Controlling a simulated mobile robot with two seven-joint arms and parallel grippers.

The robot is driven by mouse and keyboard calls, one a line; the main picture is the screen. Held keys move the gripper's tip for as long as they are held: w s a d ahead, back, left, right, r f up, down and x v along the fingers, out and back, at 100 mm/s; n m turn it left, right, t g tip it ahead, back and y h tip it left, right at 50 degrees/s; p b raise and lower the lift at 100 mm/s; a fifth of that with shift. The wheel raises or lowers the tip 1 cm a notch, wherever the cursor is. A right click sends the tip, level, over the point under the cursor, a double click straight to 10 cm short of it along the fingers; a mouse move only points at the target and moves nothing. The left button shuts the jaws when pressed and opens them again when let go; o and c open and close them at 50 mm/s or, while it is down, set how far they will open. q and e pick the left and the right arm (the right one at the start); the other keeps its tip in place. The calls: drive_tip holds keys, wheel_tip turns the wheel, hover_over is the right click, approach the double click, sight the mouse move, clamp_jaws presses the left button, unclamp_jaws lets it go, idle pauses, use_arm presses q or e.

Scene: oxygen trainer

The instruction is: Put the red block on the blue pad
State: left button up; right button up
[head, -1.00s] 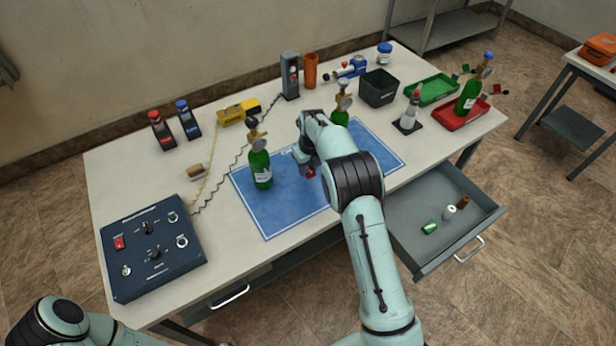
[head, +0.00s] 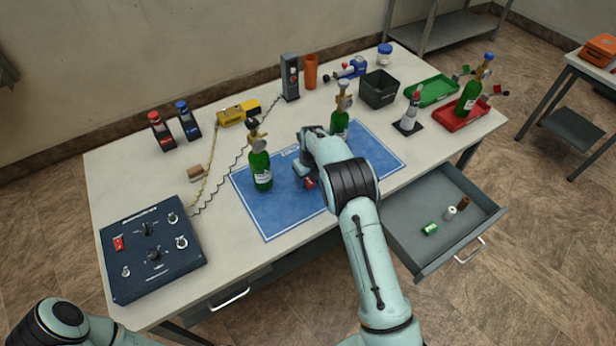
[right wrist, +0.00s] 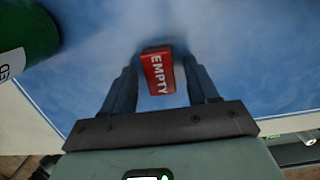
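The red block (right wrist: 158,72), marked EMPTY, is between the two fingers of my right gripper (right wrist: 160,78) in the right wrist view. A narrow gap shows between the block and each finger, so the gripper looks open around it. In the head view the red block (head: 309,183) shows as a small red patch below the right gripper (head: 305,176), over the blue pad (head: 268,217). The block appears to be at the pad's surface, though its underside is hidden. My left arm shows at the bottom left; its gripper is out of view.
A green bottle (head: 262,172) stands on the pad left of the right gripper, and another (head: 340,122) stands behind it. A dark control box (head: 150,250) is at the left. An open drawer (head: 400,235) juts out at the right front. The pad's front left is clear.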

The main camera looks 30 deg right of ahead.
sight(311, 183)
drive_tip(key=shift+r, duration=0.1)
wheel_tip(311, 183, up, 12)
drive_tip(key=s, duration=0.1)
drive_tip(key=shift+s, duration=0.25)
idle(0.7)
